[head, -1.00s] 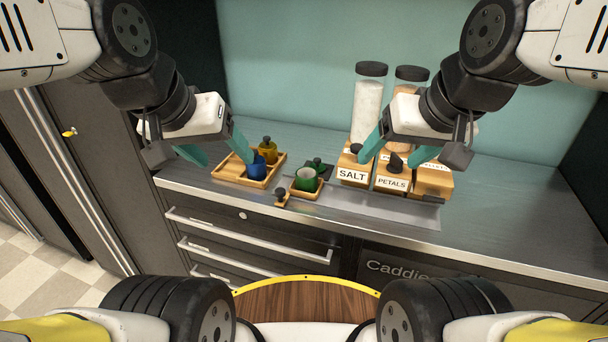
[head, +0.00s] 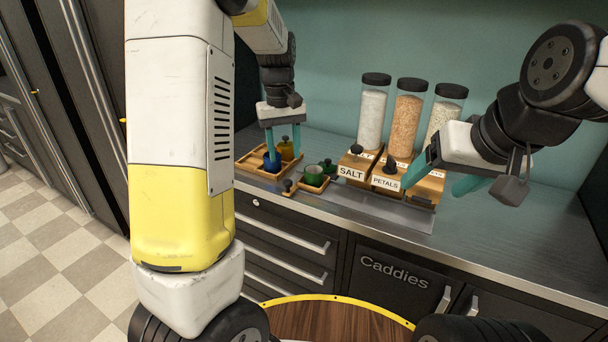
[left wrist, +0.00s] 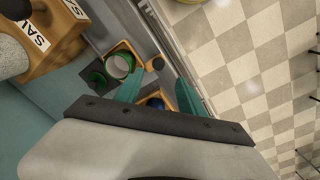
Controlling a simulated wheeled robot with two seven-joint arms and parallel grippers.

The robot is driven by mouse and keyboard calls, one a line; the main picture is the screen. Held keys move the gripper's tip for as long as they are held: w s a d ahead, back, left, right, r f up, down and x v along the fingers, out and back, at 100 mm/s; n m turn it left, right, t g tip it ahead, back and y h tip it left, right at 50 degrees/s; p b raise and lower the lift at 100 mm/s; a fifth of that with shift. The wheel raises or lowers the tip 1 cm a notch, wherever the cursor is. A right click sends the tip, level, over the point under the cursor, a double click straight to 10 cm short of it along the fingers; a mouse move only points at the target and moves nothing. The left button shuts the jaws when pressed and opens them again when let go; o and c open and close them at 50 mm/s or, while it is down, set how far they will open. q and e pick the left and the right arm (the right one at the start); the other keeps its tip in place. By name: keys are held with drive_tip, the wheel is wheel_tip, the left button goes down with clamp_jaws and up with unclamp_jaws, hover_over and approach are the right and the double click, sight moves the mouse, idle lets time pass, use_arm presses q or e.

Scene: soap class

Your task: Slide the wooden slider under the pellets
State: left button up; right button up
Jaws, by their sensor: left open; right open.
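The wooden slider (head: 302,188), a small tray with a dark knob, lies on the counter's metal strip with a green cup on it (head: 313,175). It also shows in the left wrist view (left wrist: 128,50). The pellets dispenser stands at the right end of the dispenser row; its wooden base (head: 428,190) is partly hidden by my right gripper, and its label cannot be read. My left gripper (head: 283,143) is open and points down at the blue cup (head: 272,162) in the wooden tray, left of the slider. My right gripper (head: 442,176) is open in front of the dispensers.
The salt dispenser (head: 358,165) and petals dispenser (head: 390,178) stand right of the slider. An ochre bottle (head: 286,149) shares the wooden tray (head: 250,160) with the blue cup. The counter (head: 540,215) is clear at the right.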

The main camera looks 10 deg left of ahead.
sight(288, 181)
use_arm(q)
drive_tip(key=shift+w+d+f, duration=0.15)
drive_tip(key=shift+f, duration=0.2)
drive_tip(key=shift+w+d+f, duration=0.1)
drive_tip(key=shift+f, duration=0.25)
wheel_tip(288, 181, down, 8)
drive_tip(key=shift+r, duration=0.25)
clamp_jaws()
idle(0.9)
